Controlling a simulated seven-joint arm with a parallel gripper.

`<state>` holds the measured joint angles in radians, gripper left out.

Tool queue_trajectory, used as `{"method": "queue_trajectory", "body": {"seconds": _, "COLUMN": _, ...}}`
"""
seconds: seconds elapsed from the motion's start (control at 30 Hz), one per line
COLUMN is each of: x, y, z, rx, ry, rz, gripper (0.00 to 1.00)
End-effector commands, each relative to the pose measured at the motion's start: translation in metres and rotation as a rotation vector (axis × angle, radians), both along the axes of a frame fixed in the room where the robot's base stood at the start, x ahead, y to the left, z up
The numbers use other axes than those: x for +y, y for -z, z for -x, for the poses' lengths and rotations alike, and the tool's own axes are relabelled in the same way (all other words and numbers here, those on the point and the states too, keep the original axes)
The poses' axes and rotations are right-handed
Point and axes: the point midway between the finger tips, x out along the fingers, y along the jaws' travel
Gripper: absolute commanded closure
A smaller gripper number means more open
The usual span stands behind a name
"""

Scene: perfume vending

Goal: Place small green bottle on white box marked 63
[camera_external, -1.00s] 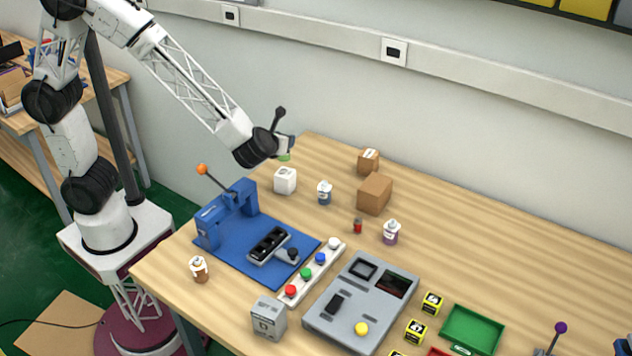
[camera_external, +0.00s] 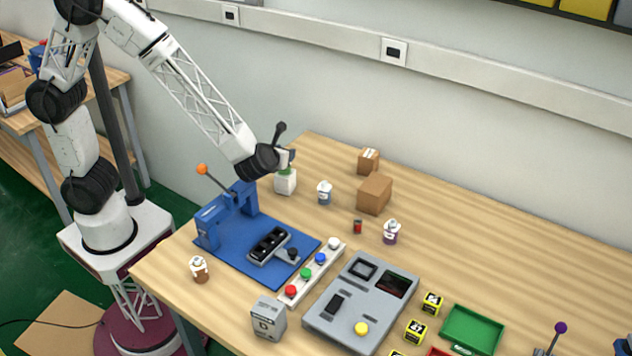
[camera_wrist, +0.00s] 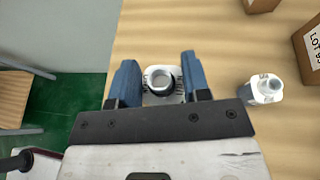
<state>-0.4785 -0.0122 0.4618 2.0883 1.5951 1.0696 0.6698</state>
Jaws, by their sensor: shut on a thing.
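The white box (camera_external: 285,186) stands on the table behind the blue machine. The small green bottle (camera_external: 285,170) is directly above it, low, at or just over its top; I cannot tell whether they touch. My gripper (camera_external: 284,160) is shut on the bottle, which looks upright. In the wrist view, the bottle's round open-looking top (camera_wrist: 160,79) sits between the two blue fingers of my gripper (camera_wrist: 160,82). White edges show around it there. The number on the box is too small to read.
A blue-grey bottle (camera_external: 325,194) stands right of the box, with brown cartons (camera_external: 374,194) beyond. The blue machine (camera_external: 228,213) with an orange-knobbed lever (camera_external: 202,169) is close on the left. The table behind the box is clear.

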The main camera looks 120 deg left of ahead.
Motion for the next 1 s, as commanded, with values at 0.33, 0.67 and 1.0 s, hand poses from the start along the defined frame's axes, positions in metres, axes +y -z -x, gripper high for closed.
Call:
{"method": "queue_trajectory", "body": {"seconds": 0.33, "x": 0.0001, "y": 0.0014, "z": -0.0001, "rx": 0.0, "ry": 0.0, "rz": 0.0, "gripper": 0.8}}
{"method": "queue_trajectory", "body": {"seconds": 0.67, "x": 0.0001, "y": 0.0026, "z": -0.0002, "rx": -0.001, "ry": 0.0, "rz": 0.0, "gripper": 0.31}}
{"method": "queue_trajectory", "body": {"seconds": 1.0, "x": 0.0001, "y": -0.0009, "z": -0.0002, "rx": -0.001, "ry": 0.001, "rz": 0.0, "gripper": 0.31}}
